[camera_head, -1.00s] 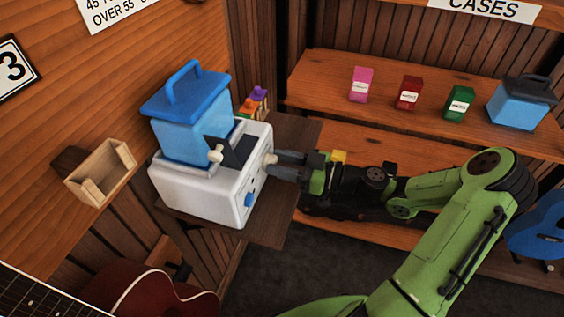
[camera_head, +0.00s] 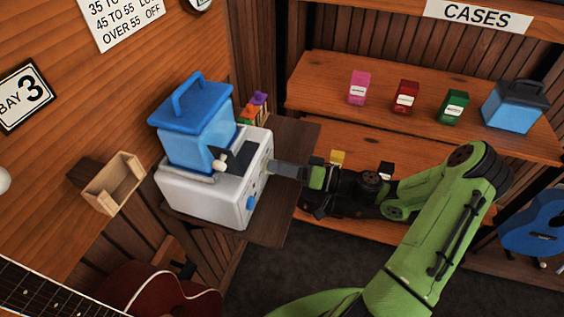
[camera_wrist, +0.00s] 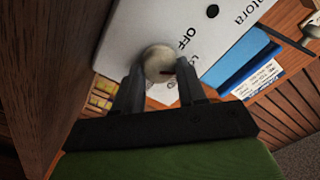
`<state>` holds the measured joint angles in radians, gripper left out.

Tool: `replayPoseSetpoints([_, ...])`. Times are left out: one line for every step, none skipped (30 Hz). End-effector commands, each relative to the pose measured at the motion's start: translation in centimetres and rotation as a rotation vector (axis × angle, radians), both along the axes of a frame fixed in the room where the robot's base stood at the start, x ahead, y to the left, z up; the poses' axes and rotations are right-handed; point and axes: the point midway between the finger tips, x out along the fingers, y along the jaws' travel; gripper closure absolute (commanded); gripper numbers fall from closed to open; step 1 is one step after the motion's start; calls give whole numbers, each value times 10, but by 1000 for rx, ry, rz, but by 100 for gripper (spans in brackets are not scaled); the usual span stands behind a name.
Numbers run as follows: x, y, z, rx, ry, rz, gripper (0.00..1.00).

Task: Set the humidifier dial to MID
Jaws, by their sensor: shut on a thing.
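The humidifier (camera_head: 205,190) is a white box with a blue lidded tank (camera_head: 195,135), standing on a dark wooden shelf. Its dial (camera_wrist: 159,63) is a round beige knob with a small red mark, on the white panel. In the wrist view the label OFF and part of another label show beside the dial; no MID label is visible. My gripper (camera_head: 276,168) reaches the panel from the right. In the wrist view my gripper (camera_wrist: 158,82) has its two dark fingers closed on either side of the dial. In the head view the fingers hide the dial.
A blue part (camera_head: 250,203) sits low on the humidifier's front. Small colored items (camera_head: 256,107) stand behind it. A wooden holder (camera_head: 114,183) is on the wall at left. Packets and a blue case (camera_head: 515,104) are on the back shelf (camera_head: 325,80). A red guitar (camera_head: 160,293) is below.

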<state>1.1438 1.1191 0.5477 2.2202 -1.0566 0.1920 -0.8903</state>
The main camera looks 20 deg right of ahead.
Motion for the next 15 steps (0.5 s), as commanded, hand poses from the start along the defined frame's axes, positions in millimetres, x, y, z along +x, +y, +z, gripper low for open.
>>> replayPoseSetpoints([0, 0, 2, 26, 37, -1, 90])
replayPoseSetpoints([0, 0, 2, 43, 60, 0, 90])
replayPoseSetpoints([0, 0, 2, 66, 91, 0, 90])
replayPoseSetpoints([0, 0, 2, 82, 113, 0, 90])
replayPoseSetpoints([0, -1, 2, 98, 135, 0, 90])
replayPoseSetpoints([1, -1, 2, 120, 167, -1, 90])
replayPoseSetpoints([1, -1, 2, 137, 189, 0, 90])
replayPoseSetpoints([1, 0, 2, 154, 213, 0, 90])
replayPoseSetpoints([1, -1, 2, 177, 244, 0, 90])
replayPoseSetpoints([1, -1, 2, 194, 267, 0, 90])
replayPoseSetpoints([1, -1, 1, 210, 290, -1, 90])
replayPoseSetpoints([1, -1, 1, 233, 322, -1, 90])
replayPoseSetpoints([1, -1, 1, 249, 344, -1, 90])
replayPoseSetpoints([1, -1, 1, 265, 367, -1, 90])
replayPoseSetpoints([1, -1, 1, 286, 397, -2, 90])
